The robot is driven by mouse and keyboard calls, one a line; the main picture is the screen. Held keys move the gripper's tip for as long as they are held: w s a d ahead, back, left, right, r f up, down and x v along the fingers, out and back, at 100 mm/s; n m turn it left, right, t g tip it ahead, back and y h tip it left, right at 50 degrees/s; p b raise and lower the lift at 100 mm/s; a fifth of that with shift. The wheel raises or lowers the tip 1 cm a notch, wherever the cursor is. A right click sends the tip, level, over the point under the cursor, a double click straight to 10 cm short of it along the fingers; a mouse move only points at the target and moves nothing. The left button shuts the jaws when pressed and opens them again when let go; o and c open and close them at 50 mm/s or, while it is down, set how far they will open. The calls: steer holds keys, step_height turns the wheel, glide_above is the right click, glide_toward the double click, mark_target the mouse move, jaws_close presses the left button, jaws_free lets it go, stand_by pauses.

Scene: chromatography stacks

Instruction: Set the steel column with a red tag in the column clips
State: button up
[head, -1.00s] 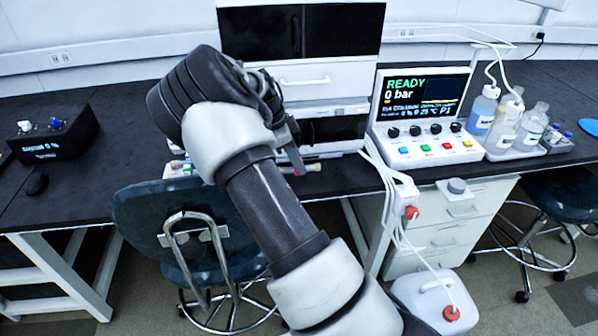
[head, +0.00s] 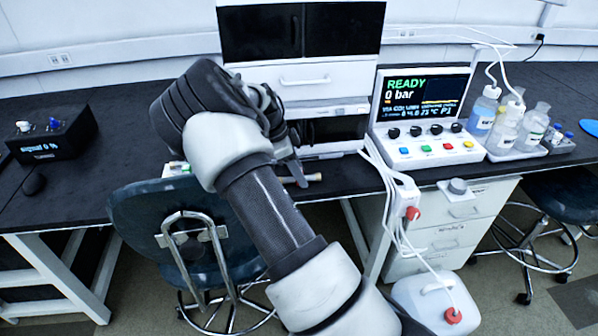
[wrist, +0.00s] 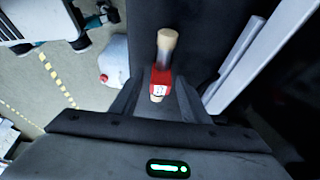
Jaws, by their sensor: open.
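The steel column with a red tag lies on the black bench top. In the wrist view, its tan end, short steel body and red tag (wrist: 161,80) show between the two fingers of my gripper (wrist: 158,98). The fingers are apart, one on each side of the column, with no clear contact. In the head view, only the column's pale end (head: 315,177) shows past my gripper (head: 297,172), which is low at the bench's front edge. The column clips cannot be made out; my arm hides part of the instrument stack.
The white instrument stack (head: 305,78) stands behind my gripper, with a dark open bay (head: 340,130) low down. A control panel (head: 425,148) and bottles (head: 505,125) stand to the right. A chair (head: 150,215) is in front of the bench. Bench top at left is mostly clear.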

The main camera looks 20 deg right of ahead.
steer(key=s+p+v, duration=0.1)
steer(key=p+v, duration=0.1)
steer(key=v, duration=0.9)
steer(key=s+r+n+t+y, duration=0.1)
steer(key=s+r+n+y, duration=0.25)
steer(key=s+r, duration=0.45)
steer(key=s+a+r+n+t, duration=0.1)
steer(key=s+a+r+n, duration=0.1)
steer(key=s+n, duration=0.3)
steer(key=s+a+r+n+t, duration=0.2)
steer(key=s+n, duration=0.4)
steer(key=s, duration=0.4)
steer(key=s+a+r+n+t, duration=0.2)
steer(key=s+a+r+n, duration=0.1)
steer(key=s+n, duration=0.3)
steer(key=s+r+y, duration=0.1)
steer(key=s, duration=0.1)
steer(key=shift+s+a+r, duration=0.25)
steer(key=shift+a+r, duration=0.15)
